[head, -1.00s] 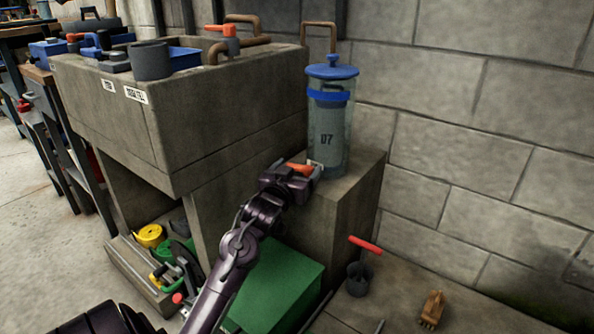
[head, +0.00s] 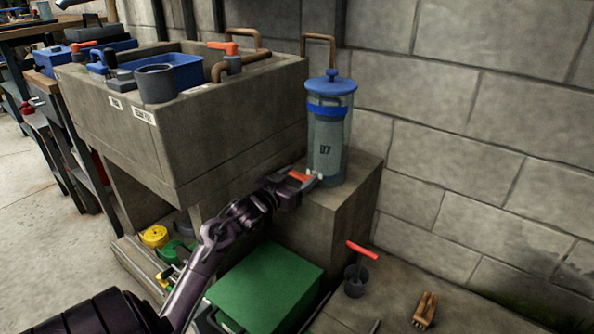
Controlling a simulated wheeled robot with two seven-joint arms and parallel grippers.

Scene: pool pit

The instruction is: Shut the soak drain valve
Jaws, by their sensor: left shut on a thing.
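My right gripper is not in view.
A concrete sink (head: 200,130) stands at the left, with another orange-handled tap (head: 223,47) on its rim. A green box (head: 265,285) lies below my arm. A dark bucket (head: 355,281) and a brush (head: 424,310) are on the floor at right.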

